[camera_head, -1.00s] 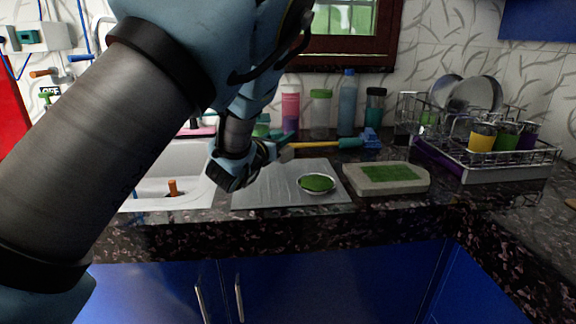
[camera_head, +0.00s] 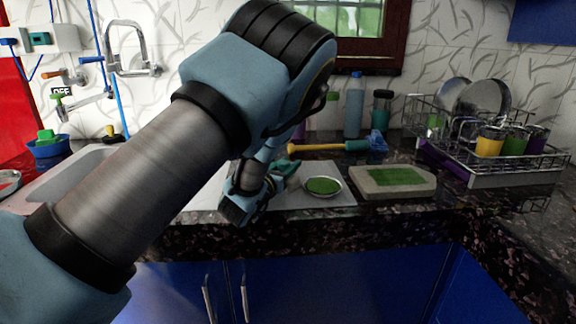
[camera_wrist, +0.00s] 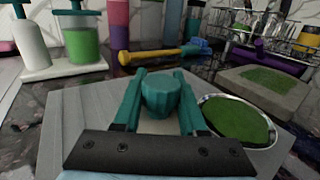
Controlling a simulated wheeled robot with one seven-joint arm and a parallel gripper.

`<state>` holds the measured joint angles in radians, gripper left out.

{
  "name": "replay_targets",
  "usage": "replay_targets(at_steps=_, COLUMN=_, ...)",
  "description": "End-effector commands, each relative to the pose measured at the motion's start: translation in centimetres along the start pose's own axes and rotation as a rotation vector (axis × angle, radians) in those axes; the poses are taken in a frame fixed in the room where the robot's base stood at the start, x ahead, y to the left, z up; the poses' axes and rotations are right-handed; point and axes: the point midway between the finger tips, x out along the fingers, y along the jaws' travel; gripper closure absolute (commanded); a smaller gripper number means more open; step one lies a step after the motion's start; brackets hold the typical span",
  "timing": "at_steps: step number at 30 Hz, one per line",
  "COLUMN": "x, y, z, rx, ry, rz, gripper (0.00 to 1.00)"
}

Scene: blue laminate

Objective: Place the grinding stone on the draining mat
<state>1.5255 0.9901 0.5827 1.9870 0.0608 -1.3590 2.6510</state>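My gripper (camera_head: 286,168) is low over the left part of the grey draining mat (camera_head: 330,201), its teal fingers pointing away from me. In the wrist view, a teal, faceted, rounded piece (camera_wrist: 162,97) fills the gap between the fingers (camera_wrist: 160,76), touching both sides. It looks like the grinding stone, but its name is not certain. The draining mat (camera_wrist: 75,125) shows below it; I cannot tell whether the piece touches the mat. In the head view, my arm and fingers mostly hide this piece.
A metal dish of green paste (camera_head: 323,187) sits on the mat's right part. A pale slab with green paste (camera_head: 393,181) lies to its right. A yellow-handled tool (camera_head: 325,147) lies behind. A dish rack (camera_head: 510,175) stands farther right; the sink (camera_head: 70,180) is left.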

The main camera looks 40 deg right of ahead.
Motion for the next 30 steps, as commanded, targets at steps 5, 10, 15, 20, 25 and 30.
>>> replay_targets(at_steps=5, x=0.0, y=0.0, z=-0.1, rx=0.0, ry=0.001, rz=0.0, gripper=0.4)
replay_targets(at_steps=10, x=0.0, y=0.0, z=-0.1, rx=0.0, ry=0.001, rz=0.0, gripper=0.29)
replay_targets(at_steps=15, x=0.0, y=0.0, z=0.0, rx=0.0, ry=0.001, rz=0.0, gripper=0.29)
replay_targets(at_steps=20, x=-0.7, y=0.0, z=0.0, rx=0.0, ry=0.004, rz=0.001, gripper=0.29)
replay_targets(at_steps=25, x=-4.0, y=-0.1, z=-0.1, rx=0.0, ry=0.005, rz=0.001, gripper=0.29)
replay_targets(at_steps=30, x=-7.7, y=-0.1, z=-0.1, rx=0.0, ry=0.004, rz=0.001, gripper=0.29)
